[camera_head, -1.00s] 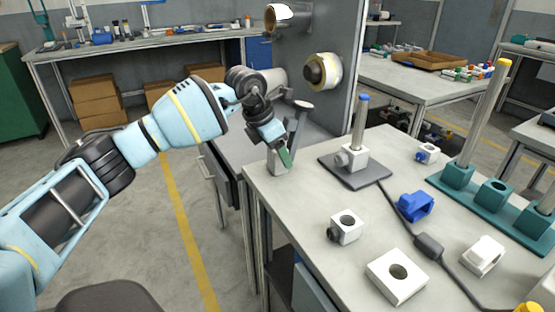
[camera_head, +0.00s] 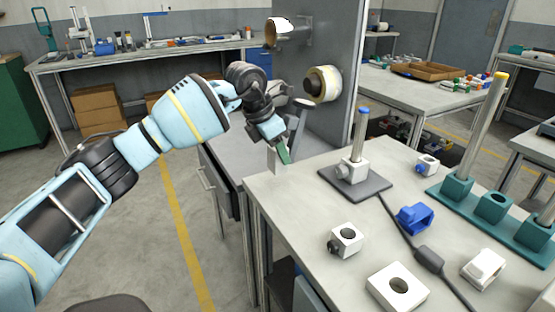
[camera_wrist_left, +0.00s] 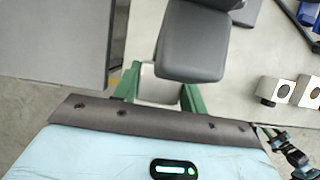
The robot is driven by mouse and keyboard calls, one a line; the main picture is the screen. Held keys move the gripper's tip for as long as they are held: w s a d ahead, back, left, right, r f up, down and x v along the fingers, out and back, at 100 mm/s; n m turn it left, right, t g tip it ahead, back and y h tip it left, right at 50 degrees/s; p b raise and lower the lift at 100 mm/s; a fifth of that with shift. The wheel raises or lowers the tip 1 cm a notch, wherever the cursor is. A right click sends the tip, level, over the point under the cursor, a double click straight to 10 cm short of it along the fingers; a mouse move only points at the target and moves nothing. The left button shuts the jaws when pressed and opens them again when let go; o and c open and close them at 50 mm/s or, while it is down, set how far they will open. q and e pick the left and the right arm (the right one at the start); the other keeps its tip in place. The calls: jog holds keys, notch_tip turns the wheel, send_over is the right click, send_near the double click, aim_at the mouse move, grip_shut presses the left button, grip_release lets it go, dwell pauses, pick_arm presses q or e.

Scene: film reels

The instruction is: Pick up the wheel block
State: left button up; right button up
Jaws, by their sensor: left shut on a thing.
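My left gripper (camera_head: 280,155) is at the near left corner of the workbench, its green fingertips pointing down. It is shut on a pale grey block, taken to be the wheel block (camera_head: 272,160). In the left wrist view the block (camera_wrist_left: 160,84) shows between the two green fingers, partly covered by a dark grey padded part (camera_wrist_left: 196,45). Any wheel on the block is hidden, and I cannot clearly tell whether its underside is clear of the bench. My right gripper is not in view.
The workbench (camera_head: 300,205) bears a grey base plate (camera_head: 372,187) with a post, white blocks (camera_head: 349,240) and (camera_head: 398,286), a blue block (camera_head: 415,217) and a teal post rack (camera_head: 480,205). A grey upright panel (camera_head: 340,35) with a roll (camera_head: 329,84) stands close behind the gripper.

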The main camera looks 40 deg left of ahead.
pick_arm(q)
jog(key=s+d+r, duration=0.1)
jog(key=s+d, duration=0.9)
jog(key=s, duration=0.2)
jog(key=shift+s+r, duration=0.15)
jog(key=shift+r, duration=0.05)
jog(key=shift+d, duration=0.1)
jog(key=s+d+f+m+g+y, duration=0.1)
jog(key=s+d+m+g, duration=0.3)
jog(key=m, duration=1.1)
jog(key=s+d+f+m+g, duration=0.2)
jog(key=s+m, duration=0.6)
jog(key=m, duration=0.8)
jog(key=d+g, duration=0.2)
jog(key=shift+s+d+g+y, duration=0.3)
jog(key=shift+d+y, duration=0.1)
jog(key=shift+s+f, duration=0.1)
jog(key=shift+s, duration=0.05)
